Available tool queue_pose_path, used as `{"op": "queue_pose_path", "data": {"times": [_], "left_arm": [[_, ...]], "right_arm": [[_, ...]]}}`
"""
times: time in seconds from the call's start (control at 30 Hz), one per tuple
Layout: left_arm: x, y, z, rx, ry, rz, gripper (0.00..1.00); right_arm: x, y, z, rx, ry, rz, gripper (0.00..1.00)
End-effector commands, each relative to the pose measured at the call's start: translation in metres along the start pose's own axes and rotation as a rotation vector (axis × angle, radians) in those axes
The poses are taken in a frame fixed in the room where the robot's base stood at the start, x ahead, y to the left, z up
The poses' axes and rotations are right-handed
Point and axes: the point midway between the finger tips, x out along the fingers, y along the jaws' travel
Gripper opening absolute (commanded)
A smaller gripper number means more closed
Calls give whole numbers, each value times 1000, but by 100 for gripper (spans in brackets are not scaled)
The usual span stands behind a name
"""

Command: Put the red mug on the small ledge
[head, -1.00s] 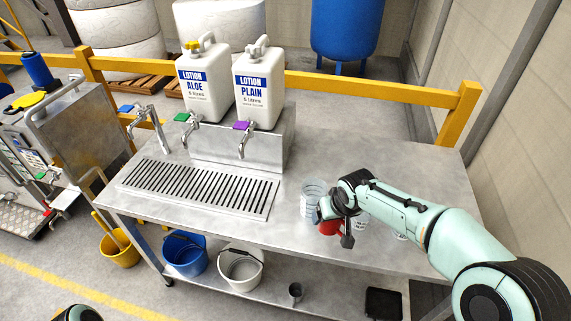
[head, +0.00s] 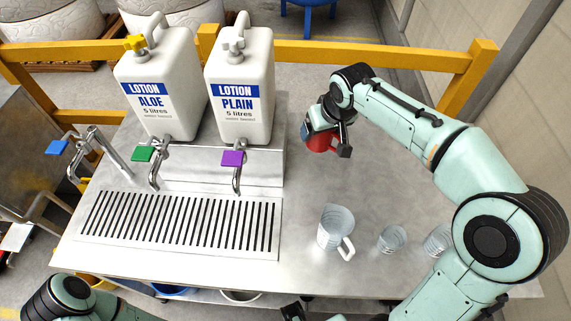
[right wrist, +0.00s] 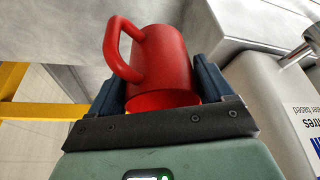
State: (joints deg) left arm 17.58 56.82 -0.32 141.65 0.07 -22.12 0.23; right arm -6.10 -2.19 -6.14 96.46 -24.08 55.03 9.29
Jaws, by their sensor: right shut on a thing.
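The red mug (head: 320,144) is in my right gripper (head: 326,140), above the back right part of the steel table (head: 300,215). In the right wrist view the mug (right wrist: 172,62) sits between the two dark fingers of my gripper (right wrist: 160,82), with its handle to the left. The gripper is shut on it. A raised steel stand (head: 262,168) carries the two lotion jugs; I cannot tell whether it is the small ledge.
The aloe jug (head: 165,85) and plain jug (head: 240,85) have taps in front, over a slotted drain (head: 180,222). A clear jug (head: 336,228) and clear cups (head: 392,239) stand at front right. A yellow rail (head: 365,53) runs behind.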

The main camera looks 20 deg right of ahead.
Motion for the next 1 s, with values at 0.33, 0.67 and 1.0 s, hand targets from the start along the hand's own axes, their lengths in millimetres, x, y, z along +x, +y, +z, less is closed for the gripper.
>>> {"op": "queue_pose_path", "data": {"times": [0.33, 0.67, 1.0], "left_arm": [[10, -5, 4, -3, -7, -2, 43], [20, -9, 6, -4, -12, -4, 43], [24, -11, 6, -5, -13, -4, 43]], "right_arm": [[46, 2, 22, 0, -6, 2, 50], [124, 2, 53, 0, -5, 2, 50], [158, 2, 67, 1, -3, 1, 50]]}}
